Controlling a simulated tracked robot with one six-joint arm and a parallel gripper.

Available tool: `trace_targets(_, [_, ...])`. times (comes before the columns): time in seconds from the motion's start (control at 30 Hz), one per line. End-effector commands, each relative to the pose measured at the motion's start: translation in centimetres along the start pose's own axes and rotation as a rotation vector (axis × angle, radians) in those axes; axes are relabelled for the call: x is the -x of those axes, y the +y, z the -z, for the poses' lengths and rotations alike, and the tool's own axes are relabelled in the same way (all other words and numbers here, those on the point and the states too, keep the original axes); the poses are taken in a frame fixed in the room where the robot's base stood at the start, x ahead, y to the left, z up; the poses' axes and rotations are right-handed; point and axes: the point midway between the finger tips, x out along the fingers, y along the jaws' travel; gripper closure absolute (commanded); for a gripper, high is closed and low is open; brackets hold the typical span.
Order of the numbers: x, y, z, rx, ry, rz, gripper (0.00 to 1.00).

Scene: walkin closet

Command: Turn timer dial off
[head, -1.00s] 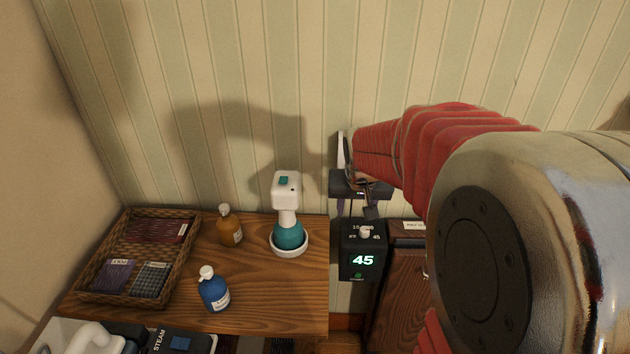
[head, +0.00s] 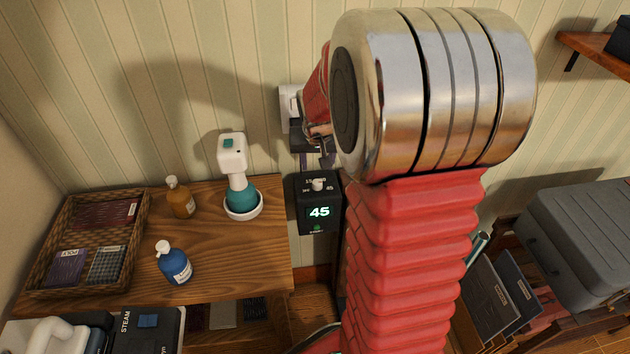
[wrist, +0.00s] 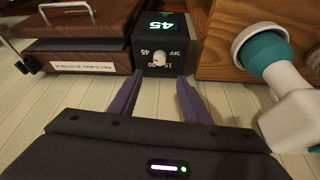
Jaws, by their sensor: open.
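The timer is a black box (head: 319,216) beside the right end of the wooden shelf, with a lit green 45 on its front. On its top is a small white dial (head: 318,184) with printed marks around it. In the wrist view the dial (wrist: 159,58) shows close, with marks including 45 and OFF; its exact pointing is too small to tell. My gripper (wrist: 158,77) is open and empty, its two purple fingers pointing at the timer with the dial ahead of the gap, apart from it. In the head view my gripper (head: 318,162) is above and behind the timer, partly hidden by my arm.
A white-and-teal steamer-like device (head: 240,180), an amber bottle (head: 181,200) and a blue bottle (head: 174,265) stand on the shelf (head: 225,265). In the wrist view a dark wooden box (wrist: 85,50) with a handle sits left of the timer, and the device (wrist: 285,75) is right.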

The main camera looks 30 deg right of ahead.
Motion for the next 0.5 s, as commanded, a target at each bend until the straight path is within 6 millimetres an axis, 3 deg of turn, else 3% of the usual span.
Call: trace_targets(0.5, [-6.2,0.0,0.0,0.0,-0.002,0.0,0.56])
